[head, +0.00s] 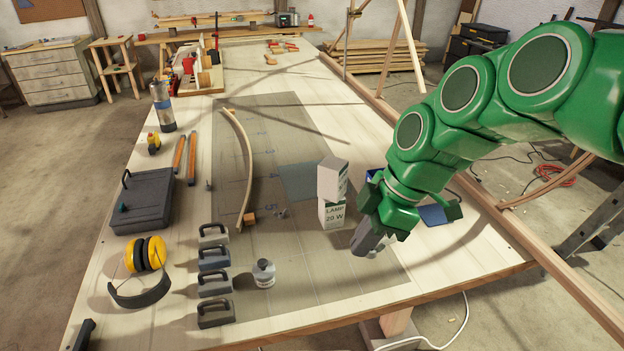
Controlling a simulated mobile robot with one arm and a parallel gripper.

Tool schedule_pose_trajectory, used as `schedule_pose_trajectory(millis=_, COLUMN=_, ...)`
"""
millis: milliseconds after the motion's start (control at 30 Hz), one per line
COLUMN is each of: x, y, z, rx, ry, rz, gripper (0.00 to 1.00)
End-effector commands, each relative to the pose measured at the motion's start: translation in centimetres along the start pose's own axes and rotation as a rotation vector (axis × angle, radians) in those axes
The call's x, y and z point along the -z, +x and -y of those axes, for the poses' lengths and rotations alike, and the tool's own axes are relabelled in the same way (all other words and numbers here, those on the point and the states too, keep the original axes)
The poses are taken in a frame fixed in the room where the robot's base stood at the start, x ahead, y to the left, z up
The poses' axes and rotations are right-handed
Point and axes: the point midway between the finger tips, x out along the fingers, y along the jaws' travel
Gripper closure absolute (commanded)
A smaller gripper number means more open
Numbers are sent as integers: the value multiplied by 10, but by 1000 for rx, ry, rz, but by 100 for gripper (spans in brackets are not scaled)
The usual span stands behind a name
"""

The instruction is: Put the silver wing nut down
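My gripper (366,240) has dark grey fingers and points down over the right part of the grey mat (330,275), right of the lamp box. The fingers overlap from this side, so whether they are open, shut or holding something is hidden. I cannot make out a silver wing nut for certain. A small grey metal piece (281,213) lies on the mat beside a small wooden block (250,218); it is too small to identify.
A white lamp box (332,214) with another box (332,178) on it stands close left of my gripper. The mat's front right is clear.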

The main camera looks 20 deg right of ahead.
Motion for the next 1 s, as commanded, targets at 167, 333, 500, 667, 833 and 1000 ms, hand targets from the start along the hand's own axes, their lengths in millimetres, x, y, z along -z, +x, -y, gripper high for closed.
schedule_pose_trajectory(millis=167, x=-6, y=-5, z=-24, rx=-22, ry=63, rz=0, gripper=100)
schedule_pose_trajectory(millis=333, x=-13, y=-14, z=-53, rx=-57, ry=137, rz=-1, gripper=100)
schedule_pose_trajectory(millis=500, x=-22, y=-21, z=-92, rx=-95, ry=241, rz=0, gripper=100)
schedule_pose_trajectory(millis=667, x=-31, y=-28, z=-132, rx=-137, ry=344, rz=2, gripper=100)
schedule_pose_trajectory(millis=833, x=-38, y=-34, z=-175, rx=-184, ry=447, rz=1, gripper=100)
schedule_pose_trajectory(millis=1000, x=-43, y=-37, z=-215, rx=-227, ry=545, rz=1, gripper=100)
